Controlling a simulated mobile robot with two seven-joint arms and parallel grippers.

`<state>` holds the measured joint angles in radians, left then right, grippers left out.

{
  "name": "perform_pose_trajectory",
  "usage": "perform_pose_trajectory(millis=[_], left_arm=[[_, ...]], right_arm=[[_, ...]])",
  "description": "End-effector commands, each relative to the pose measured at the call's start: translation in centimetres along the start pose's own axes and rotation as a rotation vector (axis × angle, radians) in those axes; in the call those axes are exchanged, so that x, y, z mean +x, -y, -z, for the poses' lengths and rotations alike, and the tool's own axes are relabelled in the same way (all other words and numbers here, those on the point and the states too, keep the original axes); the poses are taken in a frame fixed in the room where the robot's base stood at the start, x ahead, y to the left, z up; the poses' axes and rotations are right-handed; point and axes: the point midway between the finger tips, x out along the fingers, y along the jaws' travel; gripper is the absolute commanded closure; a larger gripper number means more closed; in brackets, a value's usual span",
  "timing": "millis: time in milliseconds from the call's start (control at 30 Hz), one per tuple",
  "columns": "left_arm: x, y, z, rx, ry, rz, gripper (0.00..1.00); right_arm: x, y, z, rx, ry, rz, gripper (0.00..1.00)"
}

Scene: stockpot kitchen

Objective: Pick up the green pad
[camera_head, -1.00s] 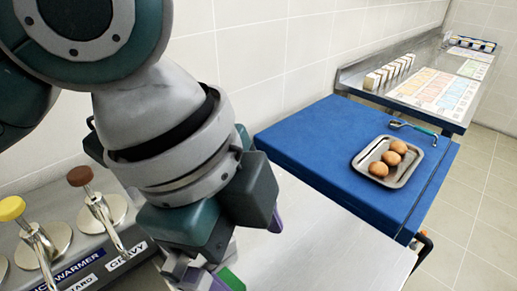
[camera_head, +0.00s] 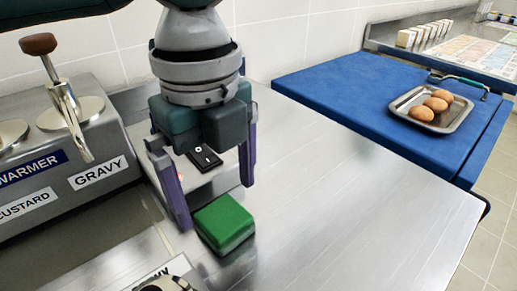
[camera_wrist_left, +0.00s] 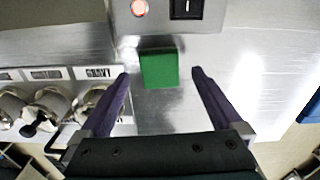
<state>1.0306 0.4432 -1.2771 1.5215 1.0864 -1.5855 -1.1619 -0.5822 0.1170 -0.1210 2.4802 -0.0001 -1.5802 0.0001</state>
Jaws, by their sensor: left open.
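The green pad (camera_head: 224,223) is a small square block lying flat on the steel counter. My left gripper (camera_head: 216,205) points down close to it, with its two purple fingers spread and nothing between them. In the head view the pad shows just in front of and below the fingertips. In the left wrist view the pad (camera_wrist_left: 158,69) appears between the two fingertips (camera_wrist_left: 160,73), with a gap on each side. My right gripper is not in view.
A sauce warmer (camera_head: 60,150) with pump handles stands left of the gripper. A black switch (camera_head: 204,158) on a grey box is behind the fingers. A blue table (camera_head: 340,90) at right holds a metal tray (camera_head: 463,112) with brown eggs. The counter right of the pad is clear.

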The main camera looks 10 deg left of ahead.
Motion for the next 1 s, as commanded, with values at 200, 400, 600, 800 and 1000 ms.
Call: perform_pose_trajectory(millis=[200, 400, 600, 800, 1000], left_arm=[[3.6, -0.2, 0.7, -0.001, -0.001, -0.003, 0.00], [4.7, -0.1, 0.6, 0.000, 0.001, 0.000, 0.00], [4.7, -0.1, 0.6, 0.000, 0.001, 0.000, 0.05], [4.6, -0.1, 0.6, 0.000, 0.001, 0.000, 0.27], [4.6, -0.1, 0.6, 0.000, 0.001, 0.000, 0.49]], right_arm=[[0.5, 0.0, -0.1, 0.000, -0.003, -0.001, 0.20], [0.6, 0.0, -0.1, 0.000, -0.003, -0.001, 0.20], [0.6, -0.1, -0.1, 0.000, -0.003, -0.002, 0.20], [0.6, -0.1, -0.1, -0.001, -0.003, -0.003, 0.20], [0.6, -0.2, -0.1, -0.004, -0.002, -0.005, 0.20]])
